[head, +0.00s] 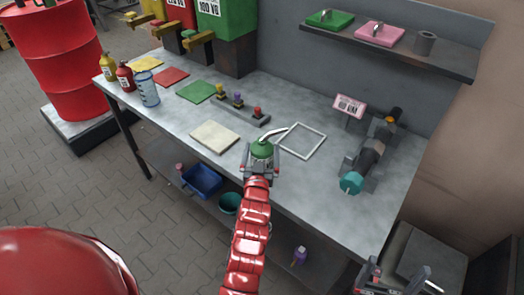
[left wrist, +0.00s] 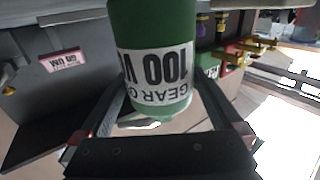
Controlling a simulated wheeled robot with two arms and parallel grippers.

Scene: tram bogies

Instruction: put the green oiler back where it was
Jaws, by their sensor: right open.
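The green oiler (head: 262,149) with its thin pale spout is at the front part of the workbench, left of an empty white square outline (head: 318,143) on the bench top. My left gripper (head: 262,165) has its jaws around the oiler's body. In the left wrist view the green oiler (left wrist: 150,35) with a white gear oil label stands between the two fingers (left wrist: 165,115), which appear to touch it on both sides. Whether its base touches the bench is hard to tell. My right gripper (head: 395,282) is open and empty at the lower right, off the bench.
Right of the outline are a pink sign (head: 349,105) and a motor-like unit with a teal end (head: 352,183). A beige pad (head: 214,137) and a bar with coloured knobs (head: 238,106) lie to the left. Bottles (head: 148,90), coloured mats (head: 195,91) and tanks with taps stand further left.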

